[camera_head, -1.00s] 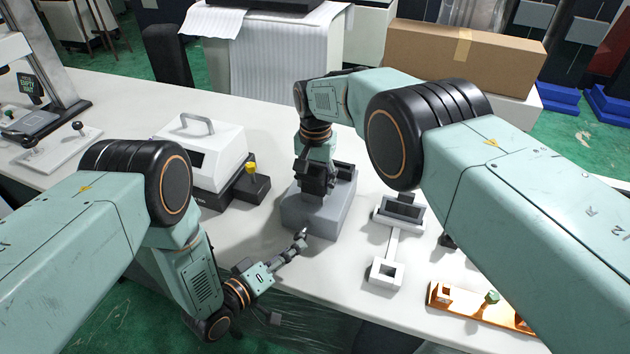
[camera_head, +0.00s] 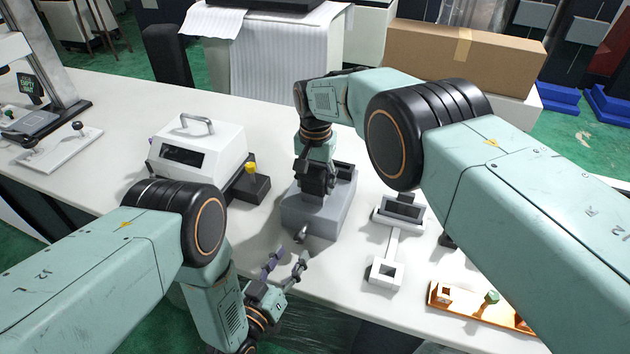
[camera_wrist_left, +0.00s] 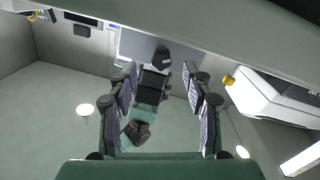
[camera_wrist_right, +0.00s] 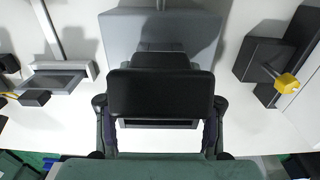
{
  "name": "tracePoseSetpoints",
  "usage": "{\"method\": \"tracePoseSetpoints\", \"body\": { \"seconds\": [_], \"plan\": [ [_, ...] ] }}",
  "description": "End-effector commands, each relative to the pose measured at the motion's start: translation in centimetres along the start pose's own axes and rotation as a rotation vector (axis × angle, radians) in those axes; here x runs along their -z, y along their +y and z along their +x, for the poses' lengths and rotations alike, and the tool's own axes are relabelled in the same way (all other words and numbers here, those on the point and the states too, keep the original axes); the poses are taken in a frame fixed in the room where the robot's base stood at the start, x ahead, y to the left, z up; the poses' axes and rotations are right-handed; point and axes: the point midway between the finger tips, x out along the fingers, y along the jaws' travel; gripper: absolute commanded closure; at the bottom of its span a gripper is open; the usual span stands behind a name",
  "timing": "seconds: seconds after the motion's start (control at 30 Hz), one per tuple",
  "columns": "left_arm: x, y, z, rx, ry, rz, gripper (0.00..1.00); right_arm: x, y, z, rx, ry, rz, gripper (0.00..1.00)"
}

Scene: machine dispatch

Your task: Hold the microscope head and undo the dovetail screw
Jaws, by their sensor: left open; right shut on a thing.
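The microscope's grey base (camera_head: 312,212) stands on the white table in the middle of the head view. My right gripper (camera_head: 316,182) reaches down onto the dark microscope head there. In the right wrist view its fingers are on either side of the black head (camera_wrist_right: 160,93), and their tips are partly hidden. A small dark knob, apparently the dovetail screw (camera_head: 301,234), sticks out at the base's near side; it also shows in the left wrist view (camera_wrist_left: 162,57). My left gripper (camera_head: 287,258) is open and empty, its fingers pointing toward the knob, apart from it.
A white box with a handle (camera_head: 198,150) and a dark block with a yellow knob (camera_head: 252,184) stand to the left. A white stand with a square ring (camera_head: 386,272) and an orange tray (camera_head: 470,306) lie to the right. The table's front edge runs beneath my left gripper.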

Motion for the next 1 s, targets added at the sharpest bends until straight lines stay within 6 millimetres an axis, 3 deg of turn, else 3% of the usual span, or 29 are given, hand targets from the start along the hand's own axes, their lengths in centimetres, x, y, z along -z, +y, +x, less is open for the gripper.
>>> {"method": "tracePoseSetpoints", "body": {
  "seconds": [0.13, 0.33, 0.8, 1.0],
  "plan": [
    [-0.1, 0.2, -0.5, 0.041, 0.043, 0.141, 0.5, 0.0, 0.0, -0.1, 0.0, 0.001, 0.0, 0.88],
    [-0.1, 0.2, -0.5, 0.066, 0.064, 0.219, 0.5, 0.0, 0.0, -0.1, 0.0, 0.001, 0.0, 0.88],
    [0.2, 0.0, 3.7, 0.066, 0.065, 0.22, 0.5, 0.0, 0.0, -0.1, 0.0, 0.001, 0.0, 0.88],
    [0.3, -0.1, 4.3, 0.066, 0.064, 0.219, 0.5, 0.0, 0.0, -0.1, 0.0, 0.001, 0.0, 0.88]
  ]
}}
